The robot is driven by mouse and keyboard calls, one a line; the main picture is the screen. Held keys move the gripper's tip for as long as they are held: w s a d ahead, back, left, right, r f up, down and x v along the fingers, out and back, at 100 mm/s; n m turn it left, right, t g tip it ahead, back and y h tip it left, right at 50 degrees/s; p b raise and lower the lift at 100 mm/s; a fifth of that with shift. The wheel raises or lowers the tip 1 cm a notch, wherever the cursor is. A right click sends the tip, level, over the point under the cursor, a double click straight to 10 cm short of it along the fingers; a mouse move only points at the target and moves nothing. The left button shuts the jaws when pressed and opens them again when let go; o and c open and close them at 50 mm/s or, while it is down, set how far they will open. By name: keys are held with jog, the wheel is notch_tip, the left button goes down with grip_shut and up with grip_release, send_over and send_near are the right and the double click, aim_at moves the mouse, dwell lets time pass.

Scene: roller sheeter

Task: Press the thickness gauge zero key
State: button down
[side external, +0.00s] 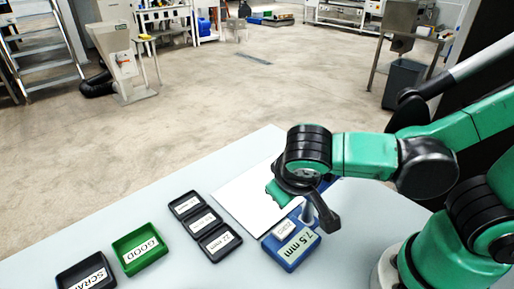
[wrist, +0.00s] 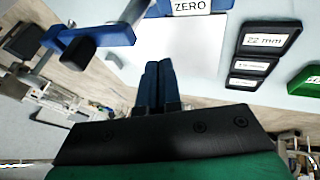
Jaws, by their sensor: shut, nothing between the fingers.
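The blue thickness gauge (side external: 297,247) stands near the front of the table, with a "7.5 mm" display on its face. A small pale label (side external: 284,229) sits on it behind the display. In the wrist view the key label reads "ZERO" (wrist: 190,6) and is cut by the top edge. My gripper's two blue fingers (wrist: 158,67) are shut together and empty, below and left of the ZERO label in that picture. In the side view my wrist is over the gauge's back part and hides some of it. The fingertips are not clear there. I see no contact with the key.
A white sheet (side external: 245,197) lies behind the gauge. Left of it are a black three-part label tray (side external: 203,227), a green GOOD bin (side external: 142,249) and a black SCRAP bin (side external: 85,273). A blue arm with a black block (wrist: 79,53) shows at the wrist view's upper left.

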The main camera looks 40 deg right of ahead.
jog(key=w+d+r+t+y, duration=0.2)
jog(key=w+d+r+y, duration=0.1)
jog(key=d, duration=0.3)
jog(key=shift+w+d+r+t+y, duration=0.2)
jog(key=shift+r+t+y, duration=0.2)
jog(key=shift+r+y, duration=0.25)
jog(key=shift+f+n, duration=0.1)
jog(key=shift+n, duration=0.2)
jog(key=s+a+r+n+g, duration=0.1)
jog(key=s+a+n+g, duration=0.1)
jog(key=n, duration=0.7)
jog(key=s+a+r+n+g, duration=0.1)
jog(key=a+r+n+g, duration=0.1)
jog(key=a+n+g, duration=0.3)
jog(key=n, duration=0.3)
jog(key=shift+s+r+n, duration=0.3)
jog(key=shift+s+n, duration=0.05)
jog(key=shift+n, duration=0.05)
